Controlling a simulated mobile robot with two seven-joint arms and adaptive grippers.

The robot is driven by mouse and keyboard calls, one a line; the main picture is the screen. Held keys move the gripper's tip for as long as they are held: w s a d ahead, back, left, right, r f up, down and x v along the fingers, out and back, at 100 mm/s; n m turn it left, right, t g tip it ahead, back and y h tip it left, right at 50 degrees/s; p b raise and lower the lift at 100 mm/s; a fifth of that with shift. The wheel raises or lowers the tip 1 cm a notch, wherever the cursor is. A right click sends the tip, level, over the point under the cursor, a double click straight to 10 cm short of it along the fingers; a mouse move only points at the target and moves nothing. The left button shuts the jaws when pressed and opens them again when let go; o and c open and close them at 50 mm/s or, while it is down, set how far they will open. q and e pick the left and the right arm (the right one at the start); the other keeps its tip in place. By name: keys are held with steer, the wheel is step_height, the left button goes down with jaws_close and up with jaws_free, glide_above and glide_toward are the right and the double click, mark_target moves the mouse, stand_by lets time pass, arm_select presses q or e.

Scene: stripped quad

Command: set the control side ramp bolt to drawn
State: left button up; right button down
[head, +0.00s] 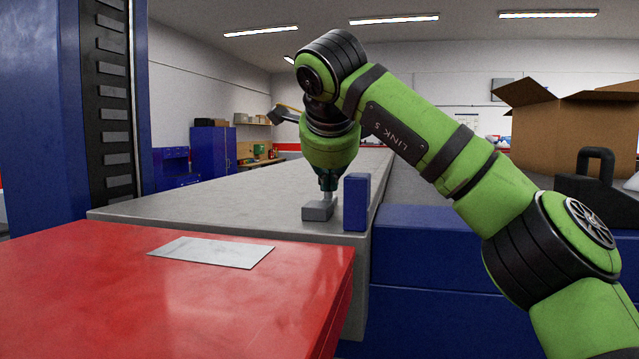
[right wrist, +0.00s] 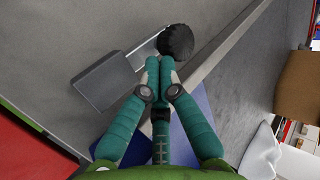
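The bolt shows in the right wrist view as a grey block (right wrist: 104,76) with a short pale metal bar (right wrist: 146,47) and a round black knob (right wrist: 177,42) at its upper right. In the head view the grey block (head: 318,210) lies on the long grey ramp (head: 240,205), left of a blue post (head: 356,203). My right gripper (head: 328,192) points down just over it. In the right wrist view the right gripper's teal fingers (right wrist: 159,64) are together, tips next to the knob. I see nothing clearly between them. My left gripper is out of view.
A red surface (head: 230,310) with a pale plate (head: 212,251) lies in front of the ramp. A blue body (head: 430,260) is to the right, with an open cardboard box (head: 570,130) behind. A blue column (head: 45,110) stands left. The ramp beyond the gripper is clear.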

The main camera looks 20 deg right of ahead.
steer(key=shift+w+f, duration=0.15)
steer(key=shift+w, duration=0.05)
steer(key=shift+s, duration=0.25)
steer(key=shift+w+a, duration=0.1)
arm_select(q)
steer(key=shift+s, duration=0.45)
arm_select(e)
steer(key=v, duration=1.2)
